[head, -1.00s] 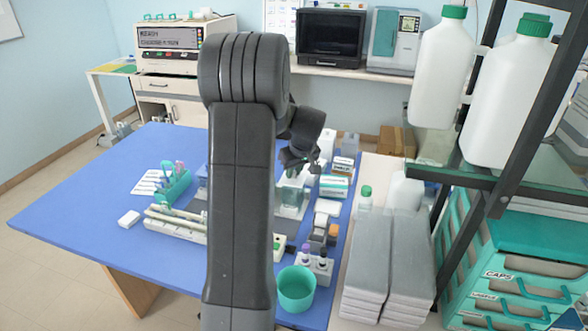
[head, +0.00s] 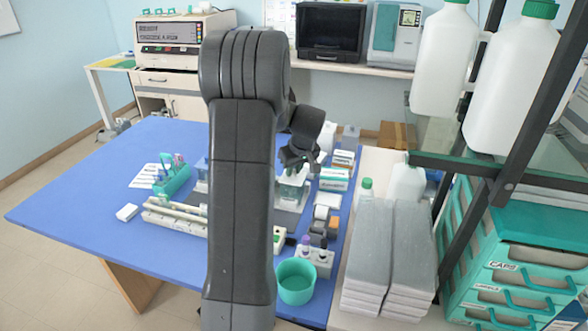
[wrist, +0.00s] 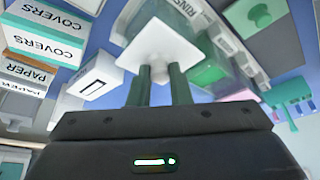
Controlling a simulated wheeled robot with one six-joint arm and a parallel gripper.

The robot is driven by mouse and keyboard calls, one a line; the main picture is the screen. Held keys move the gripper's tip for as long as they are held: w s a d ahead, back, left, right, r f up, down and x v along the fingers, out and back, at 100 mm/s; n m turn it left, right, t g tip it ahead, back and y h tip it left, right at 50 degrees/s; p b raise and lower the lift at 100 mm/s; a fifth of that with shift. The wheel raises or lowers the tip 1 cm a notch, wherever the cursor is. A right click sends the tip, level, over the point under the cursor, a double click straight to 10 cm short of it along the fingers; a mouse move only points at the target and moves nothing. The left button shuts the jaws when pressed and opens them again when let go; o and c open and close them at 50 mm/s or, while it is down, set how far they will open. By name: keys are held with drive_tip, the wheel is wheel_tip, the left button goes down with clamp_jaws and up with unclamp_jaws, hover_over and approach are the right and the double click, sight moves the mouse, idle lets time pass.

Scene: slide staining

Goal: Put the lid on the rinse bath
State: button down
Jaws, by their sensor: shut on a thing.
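My gripper (wrist: 160,80) is shut on the lid (wrist: 158,47), a white square plate with a small round knob between the two green fingers. In the head view my gripper (head: 292,166) is low over a clear-walled bath (head: 291,190) on the mat, and the lid is not clear there. In the wrist view the rinse bath (wrist: 183,9), with a label reading "RINS", shows just beyond the lid, which hides part of it. I cannot tell whether lid and bath touch.
Boxes marked COVERS (wrist: 45,42) and PAPER stand close on the wrist view's left. A green block (wrist: 210,72) is near the lid's right. In the head view, a teal cup (head: 296,283) and bottle rack (head: 314,262) stand in front; a teal holder (head: 172,180) is left.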

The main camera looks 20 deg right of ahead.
drive_tip(key=shift+f+b, duration=0.25)
drive_tip(key=shift+b, duration=0.05)
drive_tip(key=c, duration=1.3)
unclamp_jaws()
drive_tip(key=shift+o, duration=0.2)
drive_tip(key=b+v, duration=0.1)
drive_tip(key=v, duration=1.3)
drive_tip(key=shift+b, duration=0.3)
drive_tip(key=shift+w, duration=0.15)
